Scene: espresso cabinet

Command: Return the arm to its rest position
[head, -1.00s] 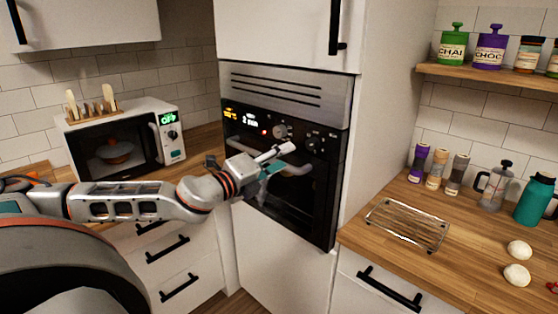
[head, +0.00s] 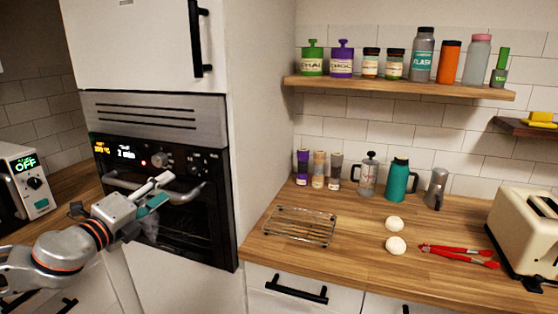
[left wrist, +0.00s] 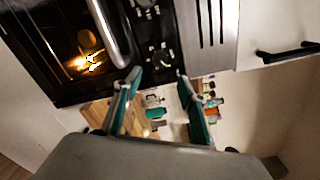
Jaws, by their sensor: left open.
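My left gripper (head: 158,191) is in front of the built-in oven (head: 190,222), near its door handle (head: 118,182). Its fingers are apart with nothing between them. The left wrist view shows the two teal-padded fingers (left wrist: 158,84) spread, with the oven door handle (left wrist: 108,32) beyond them. The oven door looks shut, and a warm glow (left wrist: 88,62) shows behind its glass. Whether the gripper touches the handle cannot be told. My right gripper is in neither view.
A microwave (head: 38,187) stands at the left edge. The right counter (head: 345,278) holds a wire rack (head: 300,226), two white balls (head: 395,245), red tongs (head: 458,254), a toaster (head: 525,235), and bottles along the wall. A shelf (head: 400,88) with jars hangs above.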

